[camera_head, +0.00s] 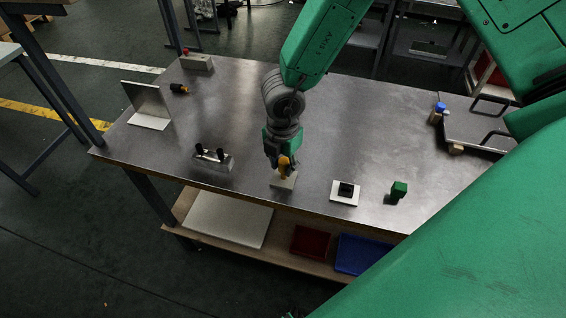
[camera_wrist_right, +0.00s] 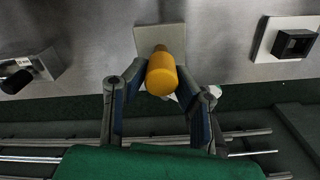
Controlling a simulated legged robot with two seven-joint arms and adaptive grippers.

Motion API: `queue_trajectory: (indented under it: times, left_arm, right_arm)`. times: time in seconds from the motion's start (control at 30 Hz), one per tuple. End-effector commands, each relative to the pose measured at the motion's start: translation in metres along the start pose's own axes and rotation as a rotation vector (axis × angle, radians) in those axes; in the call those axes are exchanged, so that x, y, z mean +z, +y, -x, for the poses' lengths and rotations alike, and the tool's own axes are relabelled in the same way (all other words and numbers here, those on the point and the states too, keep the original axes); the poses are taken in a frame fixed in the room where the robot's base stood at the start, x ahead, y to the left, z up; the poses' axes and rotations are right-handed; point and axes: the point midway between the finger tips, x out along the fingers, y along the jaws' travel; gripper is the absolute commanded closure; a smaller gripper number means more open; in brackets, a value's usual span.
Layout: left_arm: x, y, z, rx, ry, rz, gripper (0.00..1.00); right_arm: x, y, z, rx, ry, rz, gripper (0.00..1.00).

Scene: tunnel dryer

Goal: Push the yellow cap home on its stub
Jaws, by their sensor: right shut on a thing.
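The yellow cap (camera_head: 284,164) is above a pale square base plate (camera_head: 283,182) near the front edge of the metal table. My right gripper (camera_head: 279,158) comes down from above and is shut on the cap. In the right wrist view the cap (camera_wrist_right: 162,72) sits between the two fingers of the gripper (camera_wrist_right: 163,90), with the pale plate (camera_wrist_right: 150,38) behind it. The stub is hidden by the cap and fingers, so I cannot tell how far the cap is down on it. My left gripper is not in view.
A white plate with a black square socket (camera_head: 346,190) and a green block (camera_head: 399,190) stand to the right. A metal block with black knobs (camera_head: 213,160) stands to the left. A bent metal plate (camera_head: 149,106) is farther left. The table's middle right is clear.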

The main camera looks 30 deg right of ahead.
Motion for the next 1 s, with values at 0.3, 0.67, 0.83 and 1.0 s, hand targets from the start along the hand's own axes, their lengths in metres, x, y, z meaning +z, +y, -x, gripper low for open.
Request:
queue_trajectory:
  times: [0.3, 0.67, 0.83, 1.0]
  left_arm:
    - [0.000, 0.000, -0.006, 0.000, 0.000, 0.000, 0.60]
    - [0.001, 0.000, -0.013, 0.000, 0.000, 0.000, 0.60]
    - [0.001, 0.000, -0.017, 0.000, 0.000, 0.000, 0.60]
    - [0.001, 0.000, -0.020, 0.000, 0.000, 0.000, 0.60]
  right_arm:
    - [0.001, 0.000, -0.008, 0.000, 0.001, 0.000, 0.96]
    - [0.001, 0.000, -0.017, 0.001, 0.001, 0.000, 0.96]
    - [0.001, 0.000, -0.021, 0.001, 0.001, 0.001, 0.96]
    - [0.000, 0.000, -0.025, 0.001, 0.001, 0.001, 0.96]
